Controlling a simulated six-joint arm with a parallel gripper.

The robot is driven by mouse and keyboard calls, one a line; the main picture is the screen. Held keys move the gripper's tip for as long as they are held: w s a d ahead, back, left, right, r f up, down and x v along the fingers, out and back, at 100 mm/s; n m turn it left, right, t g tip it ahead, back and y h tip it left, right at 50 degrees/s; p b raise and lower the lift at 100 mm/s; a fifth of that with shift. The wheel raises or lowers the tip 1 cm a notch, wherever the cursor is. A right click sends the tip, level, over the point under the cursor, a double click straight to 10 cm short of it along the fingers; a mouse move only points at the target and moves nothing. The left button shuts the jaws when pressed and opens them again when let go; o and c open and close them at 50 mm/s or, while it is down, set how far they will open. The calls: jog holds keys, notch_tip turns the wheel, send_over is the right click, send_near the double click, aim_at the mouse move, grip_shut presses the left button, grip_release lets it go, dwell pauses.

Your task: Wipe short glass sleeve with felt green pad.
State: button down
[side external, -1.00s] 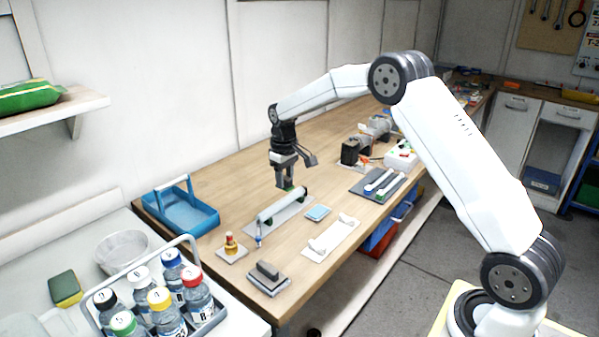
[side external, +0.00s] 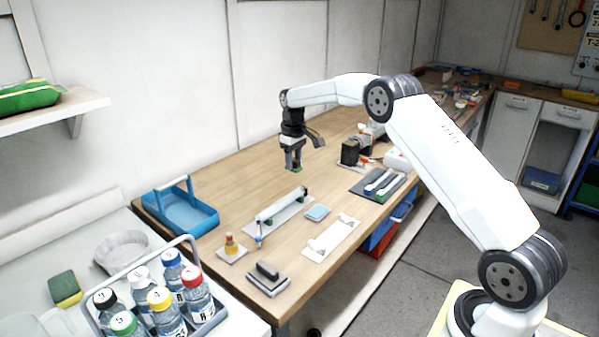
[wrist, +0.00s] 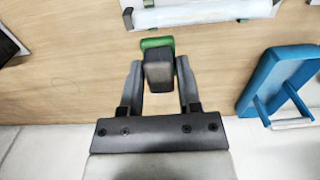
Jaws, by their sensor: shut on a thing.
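My gripper (side external: 293,163) is shut on a pad with a dark block handle (wrist: 158,72) and a green felt underside (wrist: 157,43). The green also shows just below the fingers in the side view (side external: 297,169). A pale tubular sleeve (side external: 281,206) with a dark green far end lies in a white holder in the middle of the bench. It also crosses the top of the wrist view (wrist: 200,14). The pad is behind the sleeve and apart from it. I cannot tell from its look alone whether this is the short sleeve.
A blue tote (side external: 181,207) stands at the bench's left. A light blue pad (side external: 317,212), a white cradle plate (side external: 331,240), a grey block on a plate (side external: 268,278) and a small amber bottle (side external: 231,244) lie around. Tubes rest on a dark mat (side external: 365,188).

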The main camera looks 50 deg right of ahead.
aim_at(294, 191)
jog(key=shift+f, duration=3.5)
jog(key=shift+a+f, duration=0.2)
jog(key=shift+a, duration=0.05)
jog(key=shift+a+f, duration=0.15)
jog(key=shift+a, duration=5.15)
jog(key=shift+d, duration=5.65)
jog(key=shift+a+r, duration=0.1)
jog(key=shift+r, duration=4)
